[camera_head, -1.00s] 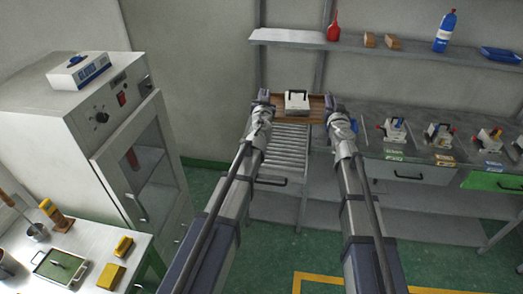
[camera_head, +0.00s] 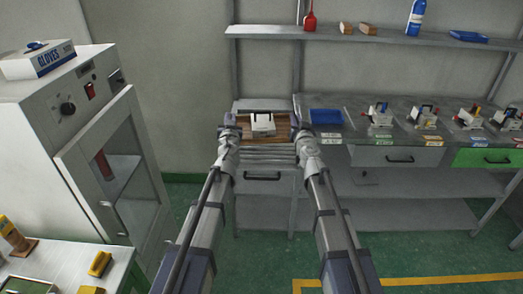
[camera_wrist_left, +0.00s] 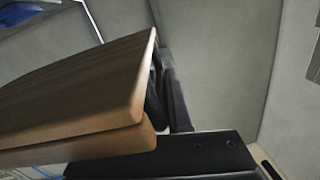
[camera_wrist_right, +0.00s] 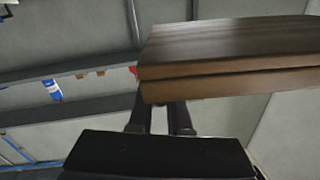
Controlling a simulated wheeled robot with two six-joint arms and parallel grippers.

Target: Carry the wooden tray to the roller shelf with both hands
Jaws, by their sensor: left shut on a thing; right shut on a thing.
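The wooden tray (camera_head: 283,130) is held between my two grippers over the roller shelf (camera_head: 262,156), with a white metal block with dark handles (camera_head: 263,123) on it. My left gripper (camera_head: 233,124) is shut on the tray's left end, and my right gripper (camera_head: 300,126) is shut on its right end. The tray's wooden edge fills much of the left wrist view (camera_wrist_left: 80,90) and also shows in the right wrist view (camera_wrist_right: 225,60). The tray looks about level. I cannot tell whether it touches the rollers.
A grey workbench (camera_head: 350,130) with a blue tray (camera_head: 326,117) and several small clamped moulds stands to the right. A wall shelf (camera_head: 380,37) runs above. A white cabinet (camera_head: 85,130) stands at the left, near a table (camera_head: 75,268) with a yellow block (camera_head: 100,263).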

